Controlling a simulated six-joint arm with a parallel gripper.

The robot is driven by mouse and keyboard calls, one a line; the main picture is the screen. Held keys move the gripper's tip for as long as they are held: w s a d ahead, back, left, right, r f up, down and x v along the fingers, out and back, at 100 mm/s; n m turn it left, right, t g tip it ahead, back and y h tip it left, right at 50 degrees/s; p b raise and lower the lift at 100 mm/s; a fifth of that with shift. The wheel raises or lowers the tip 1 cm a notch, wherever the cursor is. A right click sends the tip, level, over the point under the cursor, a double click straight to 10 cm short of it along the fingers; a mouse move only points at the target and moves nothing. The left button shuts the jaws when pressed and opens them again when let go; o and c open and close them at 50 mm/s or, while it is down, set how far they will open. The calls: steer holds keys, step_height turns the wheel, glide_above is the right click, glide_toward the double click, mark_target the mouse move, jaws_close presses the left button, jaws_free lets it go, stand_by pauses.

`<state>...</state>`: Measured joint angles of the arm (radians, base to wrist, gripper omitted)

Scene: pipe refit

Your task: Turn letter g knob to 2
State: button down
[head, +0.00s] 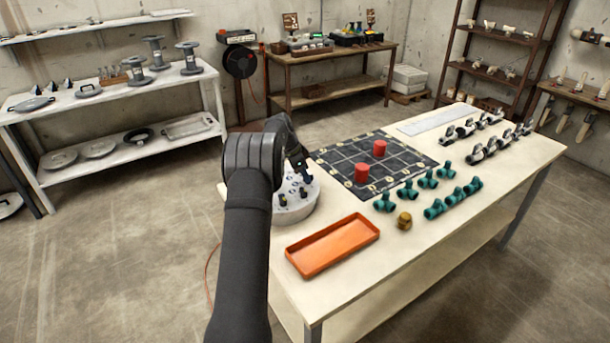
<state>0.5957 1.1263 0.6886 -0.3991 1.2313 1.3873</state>
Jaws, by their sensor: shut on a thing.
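A light grey round unit (296,211) with several small dark knobs on its top stands at the left end of the table. Two of these knobs (282,200) show in front of my gripper. The letters and numbers on the unit are too small to read. My gripper (304,174) points down over the back right part of the unit, and its fingertips are at the unit's top. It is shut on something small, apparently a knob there. My own arm hides the left part of the unit, so I cannot tell which letter this knob has or where it points.
An orange tray (333,246) lies at the table's front. A dark gridded mat (400,168) holds two red cylinders (362,173). Teal pipe fittings (433,210), a brass piece (404,221) and grey-black fittings (478,157) stand to the right. Bare table lies around the tray.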

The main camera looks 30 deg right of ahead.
steer(key=shift+w+m+g+y, duration=0.15)
steer(key=shift+m+g+y, duration=0.2)
steer(key=shift+m, duration=0.75)
steer(key=c, duration=1.5)
jaws_free()
steer(key=shift+r, duration=0.1)
steer(key=v, duration=1.7)
steer(key=shift+w+a, duration=0.15)
steer(key=shift+a, duration=0.05)
